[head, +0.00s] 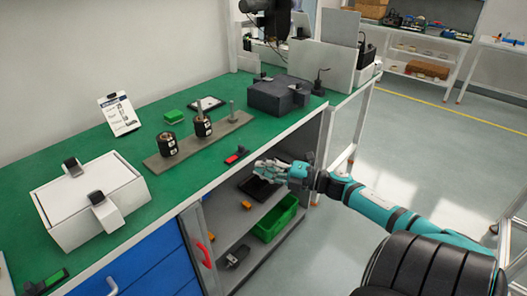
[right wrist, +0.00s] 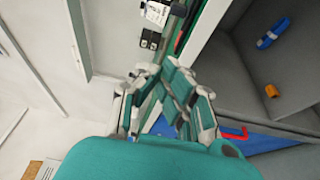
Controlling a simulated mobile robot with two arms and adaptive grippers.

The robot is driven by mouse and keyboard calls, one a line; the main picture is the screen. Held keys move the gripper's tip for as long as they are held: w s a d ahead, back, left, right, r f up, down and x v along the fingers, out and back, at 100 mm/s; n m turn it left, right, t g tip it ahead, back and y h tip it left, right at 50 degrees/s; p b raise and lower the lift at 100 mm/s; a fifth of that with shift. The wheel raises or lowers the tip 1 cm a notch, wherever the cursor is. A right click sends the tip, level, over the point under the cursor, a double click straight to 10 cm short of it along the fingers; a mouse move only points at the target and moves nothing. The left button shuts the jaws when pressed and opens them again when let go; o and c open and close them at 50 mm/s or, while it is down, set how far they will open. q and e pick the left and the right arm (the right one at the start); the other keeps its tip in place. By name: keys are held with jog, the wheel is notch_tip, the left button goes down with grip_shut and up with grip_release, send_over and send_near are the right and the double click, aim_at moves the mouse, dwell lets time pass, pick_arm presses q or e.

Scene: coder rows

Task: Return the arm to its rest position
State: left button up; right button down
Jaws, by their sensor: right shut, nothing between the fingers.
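My right arm (head: 385,207), teal with dark joints, reaches in from the lower right of the head view. Its gripper (head: 262,168) is shut and empty in front of the bench's front edge, by the open shelf compartment. In the right wrist view the grey and teal fingers (right wrist: 163,75) show close up with nothing held between them. My left gripper is in neither view.
The green bench (head: 75,151) carries a white box (head: 87,205), a grey board (head: 183,153) with dark cylinders, and a dark grey block (head: 272,97). Below are a green bin (head: 273,222) and a red door handle (head: 204,254). Open floor lies right.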

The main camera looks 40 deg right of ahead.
dwell(0.3)
jog(key=s+d+f+m+h, duration=0.2)
jog(key=f+m, duration=0.1)
jog(key=f, duration=0.3)
jog(key=s+d+f+m+g+h+p, duration=0.1)
jog(key=f+m+h, duration=0.2)
jog(key=f, duration=0.3)
jog(key=s+d+f+m+h, duration=0.2)
jog(key=f+m, duration=0.1)
jog(key=f, duration=0.4)
jog(key=s+a+f+m+g+h+p, duration=0.1)
jog(key=s+a+f+m+g, duration=0.15)
jog(key=s+f, duration=0.4)
jog(key=s+a+f+m+g+h, duration=0.1)
jog(key=s+a+f+m+g, duration=0.15)
jog(key=f, duration=0.75)
jog(key=s+a+f+m+g, duration=0.2)
jog(key=s+a+f, duration=0.4)
jog(key=s, duration=0.3)
jog(key=s+a+f+m+g+y+p, duration=0.1)
jog(key=s+a+f+g, duration=0.3)
jog(key=s+a, duration=0.5)
jog(key=s+a+f+m+g, duration=0.3)
jog(key=s+a+f, duration=0.5)
jog(key=s, duration=0.2)
jog(key=shift+y+p, duration=0.3)
jog(key=shift+p, duration=0.1)
